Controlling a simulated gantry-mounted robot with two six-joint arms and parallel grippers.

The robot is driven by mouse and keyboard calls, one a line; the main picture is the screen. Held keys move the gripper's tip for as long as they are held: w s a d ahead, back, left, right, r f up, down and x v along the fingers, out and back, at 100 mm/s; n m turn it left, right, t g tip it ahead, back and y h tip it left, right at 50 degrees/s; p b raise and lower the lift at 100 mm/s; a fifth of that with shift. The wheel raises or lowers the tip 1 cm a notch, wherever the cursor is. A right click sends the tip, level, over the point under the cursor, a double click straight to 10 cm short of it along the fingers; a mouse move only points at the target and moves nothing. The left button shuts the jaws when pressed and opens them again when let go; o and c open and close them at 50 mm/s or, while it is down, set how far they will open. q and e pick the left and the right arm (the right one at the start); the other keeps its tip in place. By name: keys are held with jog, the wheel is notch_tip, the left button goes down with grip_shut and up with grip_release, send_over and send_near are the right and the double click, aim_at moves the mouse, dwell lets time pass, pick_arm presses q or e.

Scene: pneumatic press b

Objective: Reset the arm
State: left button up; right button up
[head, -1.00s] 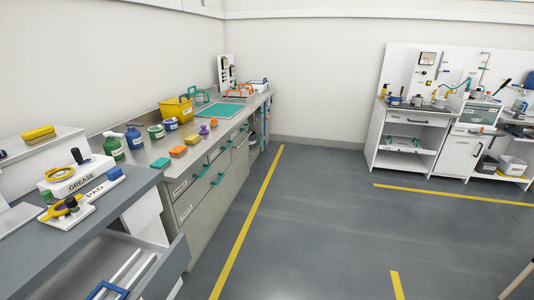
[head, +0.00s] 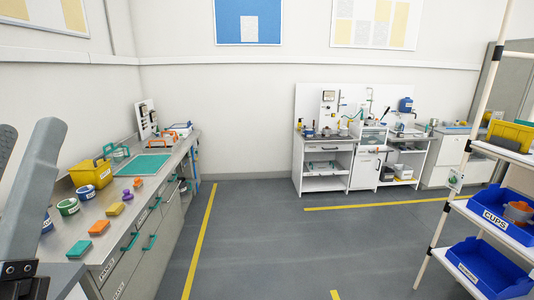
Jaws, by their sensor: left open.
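My left gripper (head: 22,195) shows large at the left edge of the head view. Its grey fingers point upward and stand apart, with nothing visible between them. It is in front of the near end of the left workbench, and part of it is cut off by the picture edge. My right gripper is not in view.
The left workbench (head: 118,214) holds a yellow caddy (head: 91,174), a teal mat (head: 146,165) and several coloured blocks. A white workstation (head: 322,168) stands at the back wall. A shelf rack with blue bins (head: 490,268) is at right. The floor (head: 262,235) between is clear.

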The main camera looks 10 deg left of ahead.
pick_arm(q)
jog(key=d+r+m+h+p, duration=0.2)
jog(key=r+h+p, duration=0.1)
jog(key=r+p, duration=1.6)
jog(key=d+r+m+h+p, duration=0.1)
jog(key=r+m+h+p, duration=0.1)
jog(key=r+p, duration=1.7)
jog(key=shift+w+d+h, duration=0.2)
jog(key=shift+d+h, duration=0.15)
jog(key=shift+h, duration=0.55)
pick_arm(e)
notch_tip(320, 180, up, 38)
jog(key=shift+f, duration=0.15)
